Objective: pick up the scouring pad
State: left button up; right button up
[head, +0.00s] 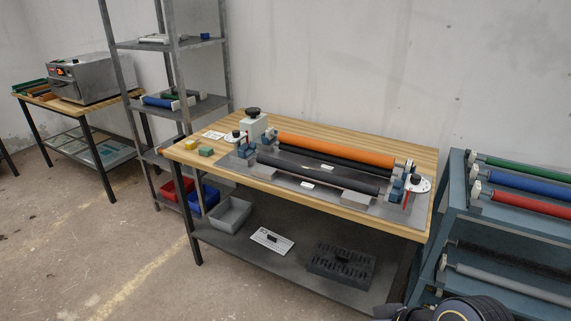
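A small green block (206,151), which looks like the scouring pad, lies on the left front part of the wooden workbench (180,156). A small yellow block (191,143), perhaps a sponge, lies just behind and left of it. Both are small in view, and nothing covers the green one. Neither of my grippers shows. A dark rounded part at the bottom right edge looks like part of my own arm, far from the green block.
A roller device with an orange roller (335,150) and a black roller (317,174) fills the bench's middle. White cards (213,135) lie behind the blocks. A metal shelf (175,103) stands close left; a blue roller rack (459,190) stands right. Open floor lies front left.

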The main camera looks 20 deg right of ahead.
aim_at(205, 151)
jog(key=i+j+z, duration=0.1)
jog(key=z, duration=0.8)
jog(key=i+j+z, duration=0.45)
jog(key=j, duration=0.2)
jog(key=i+j+z, duration=0.1)
jog(key=j+z, duration=0.15)
jog(key=j, duration=0.15)
jog(key=i+j+z, duration=0.2)
jog(key=j, duration=0.2)
jog(key=i+j, duration=0.1)
jog(key=j, duration=0.45)
jog(key=i+j, duration=0.15)
jog(key=j, duration=0.4)
jog(key=i+j+z, duration=0.1)
jog(key=j, duration=0.4)
jog(key=i+j, duration=0.1)
jog(key=j, duration=0.45)
